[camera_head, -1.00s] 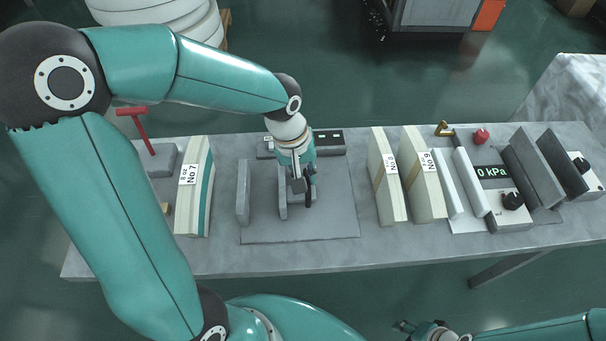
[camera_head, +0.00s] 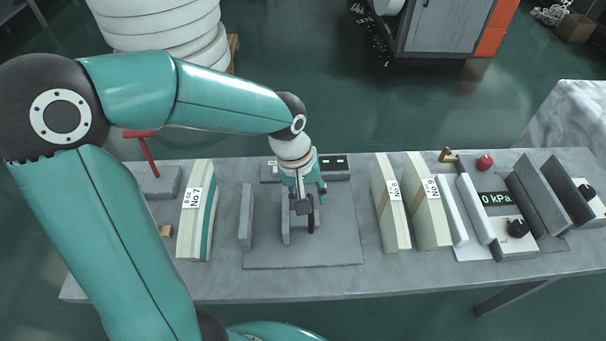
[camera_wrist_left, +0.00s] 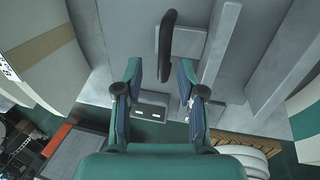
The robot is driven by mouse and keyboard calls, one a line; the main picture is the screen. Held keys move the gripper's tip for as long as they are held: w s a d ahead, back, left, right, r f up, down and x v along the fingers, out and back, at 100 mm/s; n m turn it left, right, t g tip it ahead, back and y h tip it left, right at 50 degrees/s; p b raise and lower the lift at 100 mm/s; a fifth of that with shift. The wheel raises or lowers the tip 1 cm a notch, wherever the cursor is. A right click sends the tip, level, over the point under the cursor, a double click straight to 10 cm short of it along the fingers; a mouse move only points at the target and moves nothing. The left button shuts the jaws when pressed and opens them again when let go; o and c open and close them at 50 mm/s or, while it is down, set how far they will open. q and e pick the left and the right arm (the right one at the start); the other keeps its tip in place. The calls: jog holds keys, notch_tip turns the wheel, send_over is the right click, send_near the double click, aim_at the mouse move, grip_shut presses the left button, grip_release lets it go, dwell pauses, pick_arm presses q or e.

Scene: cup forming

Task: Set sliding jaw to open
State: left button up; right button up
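The sliding jaw (camera_head: 286,222) is a grey upright plate on the grey base plate (camera_head: 340,245), right of a fixed grey jaw (camera_head: 246,215), with a gap between them. A black upright handle (camera_head: 310,214) stands on its right side. In the left wrist view the handle (camera_wrist_left: 167,45) lies ahead of my left gripper (camera_wrist_left: 160,70), roughly in line with the space between its fingers. The sliding jaw's plate (camera_wrist_left: 220,45) is right of it. My left gripper (camera_head: 309,196) is open above the handle; contact is unclear. My right gripper is out of view.
Mould No 7 (camera_head: 197,215) stands left of the jaws, and moulds No 8 (camera_head: 390,205) and No 9 (camera_head: 427,205) to the right. A red-handled tool (camera_head: 148,160) is at the left end. Bare base plate lies right of the handle.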

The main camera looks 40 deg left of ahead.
pick_arm(q)
notch_tip(320, 180, up, 10)
jog(key=s+a, duration=0.1)
jog(key=shift+s+a, duration=0.2)
jog(key=shift+a, duration=0.05)
dwell(0.4)
